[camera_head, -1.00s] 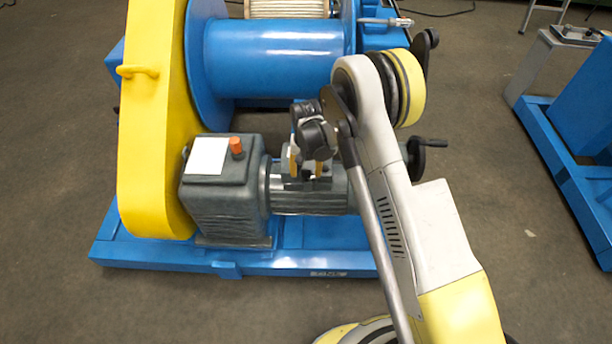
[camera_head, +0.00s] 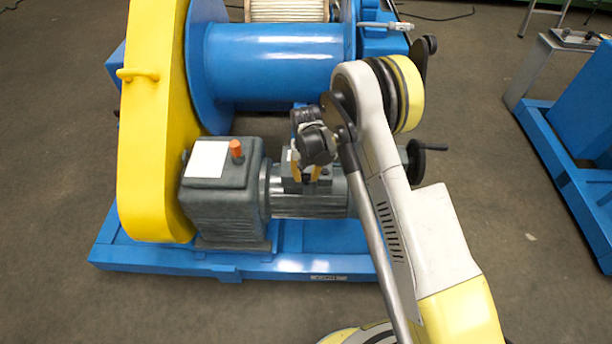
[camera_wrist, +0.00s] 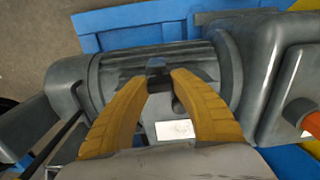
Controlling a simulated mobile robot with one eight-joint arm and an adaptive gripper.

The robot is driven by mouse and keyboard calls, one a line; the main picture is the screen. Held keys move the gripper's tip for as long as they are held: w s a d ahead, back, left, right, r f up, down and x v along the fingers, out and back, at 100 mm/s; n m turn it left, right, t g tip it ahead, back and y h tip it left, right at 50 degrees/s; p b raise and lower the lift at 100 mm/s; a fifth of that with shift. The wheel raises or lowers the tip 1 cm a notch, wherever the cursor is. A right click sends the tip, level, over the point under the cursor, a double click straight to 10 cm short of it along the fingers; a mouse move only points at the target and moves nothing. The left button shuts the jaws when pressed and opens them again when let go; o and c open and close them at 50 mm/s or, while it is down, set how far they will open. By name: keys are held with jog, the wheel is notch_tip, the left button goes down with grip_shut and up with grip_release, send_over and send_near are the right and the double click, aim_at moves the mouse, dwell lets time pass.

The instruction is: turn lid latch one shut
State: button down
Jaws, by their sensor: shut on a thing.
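My gripper (camera_head: 306,178) has yellow-orange fingers and reaches down onto the box on top of the grey ribbed motor (camera_head: 300,205). In the wrist view my gripper (camera_wrist: 164,76) is shut on a small dark latch (camera_wrist: 158,65), which shows between the fingertips. The motor's ribbed housing (camera_wrist: 125,68) lies just beyond it. A white label (camera_wrist: 175,129) shows on the box between the fingers. In the head view my fingers hide the latch, and its turn angle cannot be told.
The grey gearbox (camera_head: 222,205) with an orange plug (camera_head: 236,149) stands left of the motor. The yellow chain guard (camera_head: 155,120) rises farther left. A blue drum (camera_head: 275,55) lies behind, and a black crank handle (camera_head: 430,147) sticks out right. Open floor lies in front.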

jog(key=n, duration=0.4)
jog(key=shift+s, duration=0.1)
jog(key=n, duration=0.3)
jog(key=shift+s+d+n, duration=0.1)
jog(key=shift+n, duration=0.3)
jog(key=n, duration=0.4)
jog(key=shift+s+d+n, duration=0.1)
jog(key=shift+d+n, duration=0.05)
jog(key=shift+n, duration=1.65)
jog(key=c, duration=1.1)
grip_release()
jog(key=shift+o, duration=0.2)
